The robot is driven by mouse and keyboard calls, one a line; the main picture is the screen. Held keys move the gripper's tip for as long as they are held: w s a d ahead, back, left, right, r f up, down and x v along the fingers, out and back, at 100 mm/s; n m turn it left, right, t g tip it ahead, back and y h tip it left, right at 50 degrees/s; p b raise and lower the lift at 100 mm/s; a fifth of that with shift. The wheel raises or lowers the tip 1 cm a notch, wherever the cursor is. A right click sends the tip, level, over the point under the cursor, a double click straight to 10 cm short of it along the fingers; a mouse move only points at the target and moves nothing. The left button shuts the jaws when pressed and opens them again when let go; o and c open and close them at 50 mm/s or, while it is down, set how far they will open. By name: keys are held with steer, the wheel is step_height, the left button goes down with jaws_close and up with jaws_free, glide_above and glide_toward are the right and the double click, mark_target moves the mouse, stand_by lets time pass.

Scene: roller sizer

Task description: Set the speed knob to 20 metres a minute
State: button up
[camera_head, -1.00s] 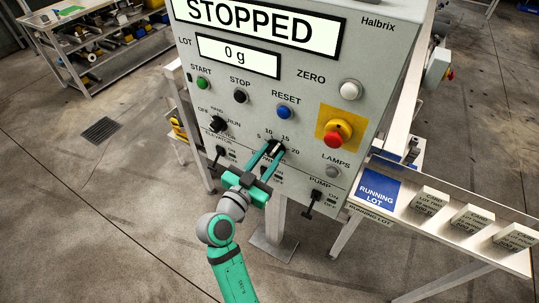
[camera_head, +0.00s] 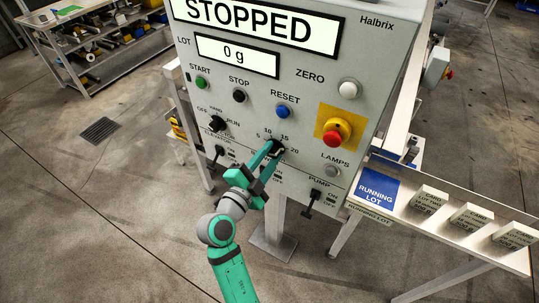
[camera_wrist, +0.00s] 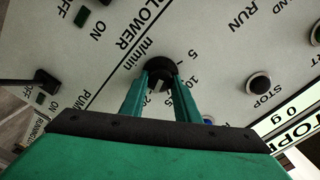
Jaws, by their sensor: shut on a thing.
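The black speed knob (camera_head: 279,146) sits low on the grey control panel, with the marks 5, 10, 15 and 20 around its upper side. My gripper (camera_head: 271,150) is shut on the knob, one green finger on each side, and partly hides it. In the wrist view the knob (camera_wrist: 160,66) shows between the fingertips (camera_wrist: 160,78), beside the m/min label. A pale mark on the knob lies between the fingers, roughly toward the 15 and 20 side; its exact reading cannot be told.
The panel (camera_head: 310,88) reads STOPPED and 0 g. A selector switch (camera_head: 217,124) is left of the knob, and a red emergency button (camera_head: 335,131) is right. The pump switch (camera_head: 314,200) is below right. A rack with blocks (camera_head: 430,196) stands at the right.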

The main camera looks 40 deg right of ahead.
steer(key=shift+m, duration=0.6)
steer(key=o, duration=1)
steer(key=shift+s, duration=0.1)
steer(key=shift+o, duration=0.2)
steer(key=shift+a, duration=0.1)
steer(key=shift+s+a, duration=0.1)
steer(key=shift+a, duration=0.2)
steer(key=v, duration=1)
